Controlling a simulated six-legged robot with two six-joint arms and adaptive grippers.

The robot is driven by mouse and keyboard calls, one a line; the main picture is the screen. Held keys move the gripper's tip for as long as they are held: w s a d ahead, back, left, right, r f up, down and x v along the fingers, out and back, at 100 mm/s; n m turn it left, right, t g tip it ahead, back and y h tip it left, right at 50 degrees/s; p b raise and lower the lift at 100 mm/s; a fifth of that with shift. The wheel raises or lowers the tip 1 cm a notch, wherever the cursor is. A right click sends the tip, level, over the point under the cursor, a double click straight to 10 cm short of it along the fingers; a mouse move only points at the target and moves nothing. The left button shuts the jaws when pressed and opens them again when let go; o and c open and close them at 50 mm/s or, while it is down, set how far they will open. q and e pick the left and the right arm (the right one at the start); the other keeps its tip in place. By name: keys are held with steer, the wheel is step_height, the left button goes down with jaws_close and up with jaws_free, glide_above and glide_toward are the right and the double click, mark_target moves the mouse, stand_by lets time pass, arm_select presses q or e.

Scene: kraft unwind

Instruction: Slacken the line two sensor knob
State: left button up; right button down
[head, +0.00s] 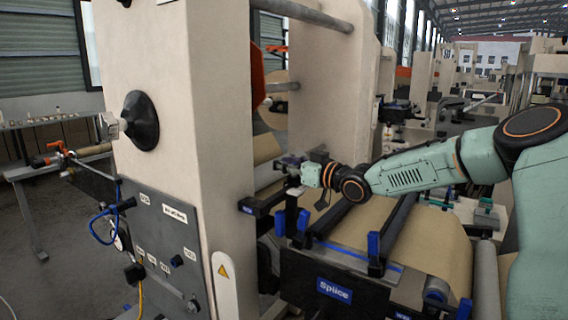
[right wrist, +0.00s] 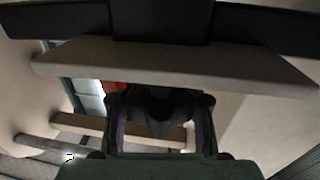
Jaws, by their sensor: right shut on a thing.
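My right gripper (head: 290,164) reaches in from the right, beside the inner face of the beige machine frame, above the paper web. It also shows in the right wrist view (right wrist: 160,135), with its two fingers on either side of a dark lobed knob (right wrist: 160,112). The gripper is shut on this knob, which I take to be the sensor knob; no line number is readable on it. In the head view the gripper and wrist hide the knob. My left gripper is in neither view.
The splice table (head: 345,262), with black bars and blue clamps, stands below my right arm. The beige frame post (head: 185,80) with its black handwheel (head: 140,118) and dark control panel (head: 165,235) fills the left-centre. A pale bar (right wrist: 170,70) spans close above the gripper.

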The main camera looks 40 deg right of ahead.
steer(key=shift+s+a+f+n+g+y, duration=0.1)
steer(key=shift+s+a+n+g+y, duration=0.25)
steer(key=shift+n+g+y, duration=1.45)
steer(key=shift+s+a+f+n+g+y, duration=0.15)
steer(key=shift+a+n+g+y, duration=0.25)
steer(key=shift+n+g+y, duration=1.35)
steer(key=shift+s+a+r+n+g+y, duration=0.1)
steer(key=shift+s+a+n+g+y, duration=0.35)
steer(key=shift+n+y, duration=1.45)
steer(key=shift+d+m+y, duration=0.1)
steer(key=shift+m+y, duration=0.55)
steer(key=shift+y, duration=0.1)
steer(key=c, duration=1.5)
jaws_free()
steer(key=o, duration=0.4)
steer(key=shift+d, duration=0.25)
steer(key=shift+o, duration=1.2)
steer(key=shift+a, duration=0.15)
steer(key=shift+w+a+r, duration=0.1)
steer(key=shift+a+r, duration=0.05)
steer(key=shift+r, duration=0.05)
